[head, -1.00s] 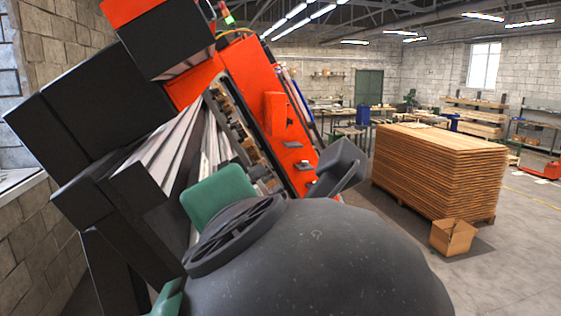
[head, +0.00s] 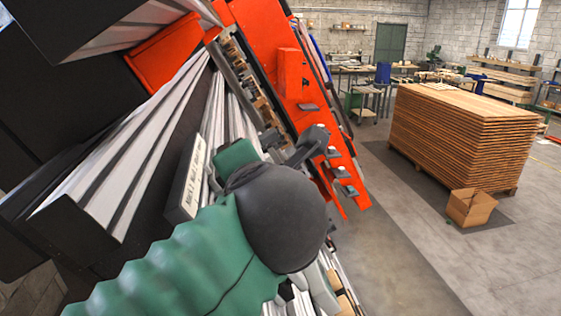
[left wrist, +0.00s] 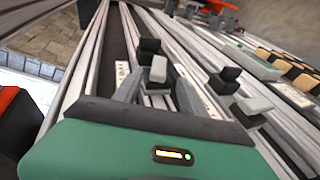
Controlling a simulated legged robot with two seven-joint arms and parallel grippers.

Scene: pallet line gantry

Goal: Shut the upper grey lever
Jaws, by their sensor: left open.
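An orange panel (head: 270,50) on the machine slants down to the right in the head view. Small grey lever-like tabs stick out of it: an upper one (head: 308,106) below a raised orange box, and several lower ones (head: 345,172). I cannot tell for sure which is the upper grey lever or how it is set. My right gripper is not in view.
Long pale rails (head: 150,140) and black machine housings fill the left. A white label plate (head: 187,180) stands close beside my left arm. A plank stack (head: 460,135) and an open cardboard box (head: 470,207) stand on the floor at right, with clear floor between them and the machine.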

